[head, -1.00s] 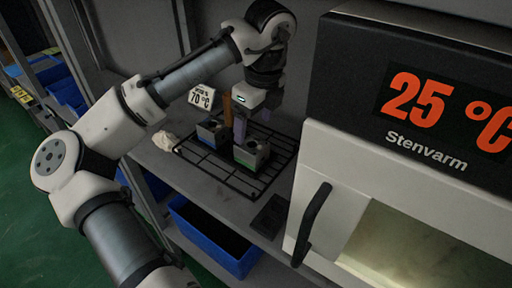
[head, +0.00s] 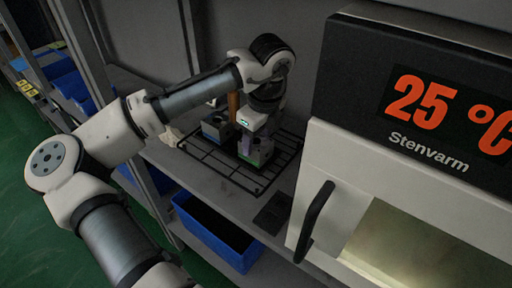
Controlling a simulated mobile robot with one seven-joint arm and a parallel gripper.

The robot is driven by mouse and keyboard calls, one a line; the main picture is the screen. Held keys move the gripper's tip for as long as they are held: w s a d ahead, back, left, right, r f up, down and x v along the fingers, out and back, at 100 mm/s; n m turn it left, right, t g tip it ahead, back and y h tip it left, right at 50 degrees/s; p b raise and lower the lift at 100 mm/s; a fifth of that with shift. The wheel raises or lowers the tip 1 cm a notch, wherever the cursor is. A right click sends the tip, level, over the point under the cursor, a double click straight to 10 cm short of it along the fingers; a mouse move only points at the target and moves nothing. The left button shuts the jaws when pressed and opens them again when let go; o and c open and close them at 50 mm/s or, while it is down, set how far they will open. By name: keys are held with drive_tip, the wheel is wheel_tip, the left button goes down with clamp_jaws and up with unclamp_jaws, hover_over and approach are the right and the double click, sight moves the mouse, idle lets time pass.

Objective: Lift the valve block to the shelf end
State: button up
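A grey valve block (head: 256,154) with a green label edge stands on the right part of a black wire rack (head: 207,162) on the shelf. A second, similar block (head: 215,127) stands to its left and further back, partly behind my arm. My gripper (head: 251,136) points down directly over the right block, its fingers low at the block's top. The fingertips are too dark and small to show whether they are open or closed on it. The block appears upright on the rack.
An orange-brown upright piece (head: 233,104) stands behind the blocks. A white oven (head: 335,180) with a handle and a 25 °C display fills the right. A dark flat object (head: 273,210) lies before the rack. A blue bin (head: 214,235) sits below the shelf.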

sight(255, 141)
drive_tip(key=c, duration=0.5)
drive_tip(key=shift+r, duration=0.1)
drive_tip(key=shift+r, duration=0.5)
wheel_tip(255, 141, up, 2)
drive_tip(key=shift+r+b, duration=0.1)
drive_tip(key=shift+b, duration=0.2)
drive_tip(key=s+a, duration=0.3)
drive_tip(key=s, duration=0.2)
drive_tip(key=s+a+b, duration=0.1)
drive_tip(key=s+a, duration=0.2)
drive_tip(key=s, duration=0.2)
drive_tip(key=s+a+b, duration=0.1)
drive_tip(key=s+a, duration=0.2)
drive_tip(key=s, duration=0.2)
drive_tip(key=shift+s+a, duration=0.1)
drive_tip(key=shift+a, duration=0.25)
drive_tip(key=shift+s, duration=0.1)
